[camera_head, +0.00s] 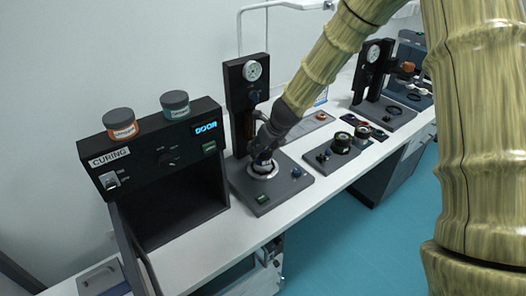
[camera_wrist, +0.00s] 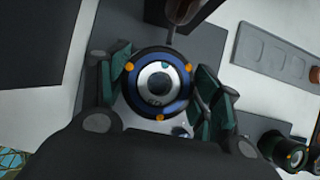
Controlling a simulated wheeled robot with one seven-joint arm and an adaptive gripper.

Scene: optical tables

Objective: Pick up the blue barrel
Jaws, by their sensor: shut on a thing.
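The blue barrel (camera_wrist: 180,104) is a round, dark lens barrel with a blue ring, orange dots and a grey centre. It is in the middle of the wrist view, between the green-padded fingers of my gripper (camera_wrist: 161,88). My gripper is shut on it from both sides. In the head view, my gripper (camera_head: 265,150) points down over the dark station with a dial gauge. The barrel (camera_head: 262,160) shows there just above or in the pale ring (camera_head: 262,172) on the station's base. Whether it touches the ring I cannot tell.
The station's gauge column (camera_head: 247,95) rises close behind my gripper. A curing box (camera_head: 160,150) with an open door and two jars on top stands to the left. A dark block with knobs (camera_head: 330,158) and another gauge station (camera_head: 372,75) are to the right.

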